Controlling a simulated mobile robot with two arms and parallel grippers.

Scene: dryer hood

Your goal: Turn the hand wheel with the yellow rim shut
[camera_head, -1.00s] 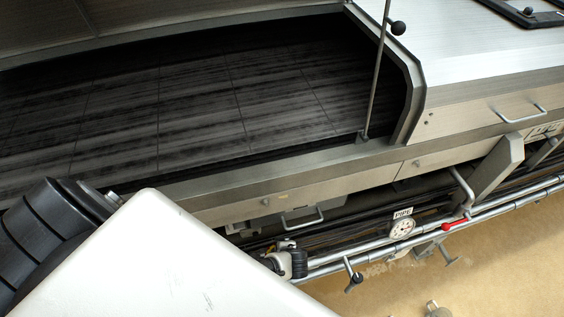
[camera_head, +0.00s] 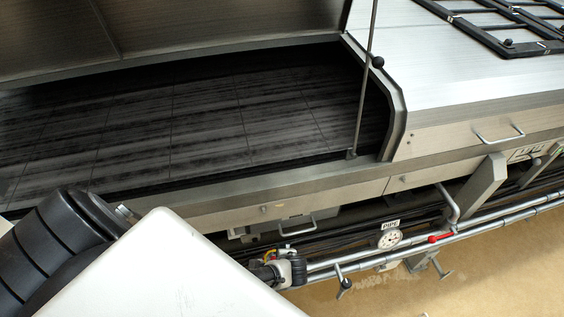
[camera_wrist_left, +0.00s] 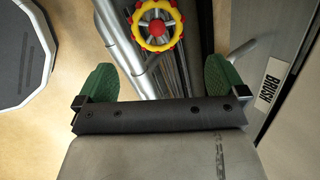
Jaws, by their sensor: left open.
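The hand wheel (camera_wrist_left: 148,40) shows at the top of the left wrist view. My right gripper is in neither view.
A handle (camera_head: 297,231) sticks out. A BRUSH label (camera_wrist_left: 270,85) is on the panel at right. Bare tan floor (camera_head: 460,285) lies in front.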

